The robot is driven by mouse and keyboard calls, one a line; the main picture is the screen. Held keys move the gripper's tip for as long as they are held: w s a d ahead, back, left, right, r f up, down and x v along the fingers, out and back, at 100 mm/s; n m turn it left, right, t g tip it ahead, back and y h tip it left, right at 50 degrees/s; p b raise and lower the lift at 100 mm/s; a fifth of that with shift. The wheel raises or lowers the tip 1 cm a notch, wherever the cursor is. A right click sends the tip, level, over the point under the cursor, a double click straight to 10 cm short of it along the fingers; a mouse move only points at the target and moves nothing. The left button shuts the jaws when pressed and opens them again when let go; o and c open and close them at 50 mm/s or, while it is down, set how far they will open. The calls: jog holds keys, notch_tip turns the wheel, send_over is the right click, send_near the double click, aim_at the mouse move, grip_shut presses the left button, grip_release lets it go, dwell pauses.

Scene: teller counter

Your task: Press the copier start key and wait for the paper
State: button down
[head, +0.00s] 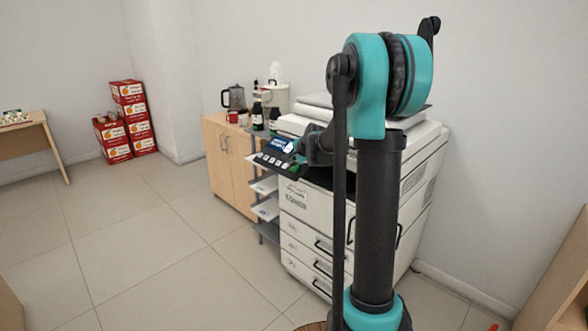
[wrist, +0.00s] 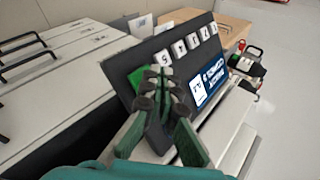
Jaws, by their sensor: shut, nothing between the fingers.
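The white copier (head: 310,205) stands against the wall, with a tilted dark control panel (head: 272,158) on its front left corner. In the head view my gripper (head: 300,153) is at the panel's right end, partly hidden by my arm.
Grey shelves with white sheets (head: 264,185) stand left of the copier. A wooden cabinet (head: 225,165) beside them holds a kettle (head: 234,97), a red mug (head: 232,117) and dark bottles (head: 257,116). Red boxes (head: 130,115) are stacked in the corner. The floor at left is clear.

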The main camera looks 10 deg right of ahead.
jog(key=shift+f, duration=0.15)
dwell(0.7)
jog(key=shift+w+d+f, duration=0.1)
jog(key=shift+d+f, duration=0.1)
jog(key=shift+w+d+f, duration=0.15)
jog(key=shift+d+f, duration=0.05)
jog(key=shift+f, duration=0.2)
dwell(0.8)
jog(key=shift+a+r, duration=0.1)
dwell(0.3)
jog(key=shift+s+a+r, duration=0.25)
jog(key=shift+a+r, duration=0.05)
jog(key=shift+r, duration=0.35)
jog(key=shift+s+a+r, duration=0.25)
jog(key=shift+a+r, duration=0.1)
jog(key=shift+r, duration=0.35)
jog(key=shift+s+a+r, duration=0.3)
jog(key=shift+a+r, duration=0.1)
jog(key=shift+r, duration=0.35)
jog(key=shift+s+a+r, duration=0.25)
jog(key=shift+a+r, duration=0.1)
jog(key=shift+r, duration=0.35)
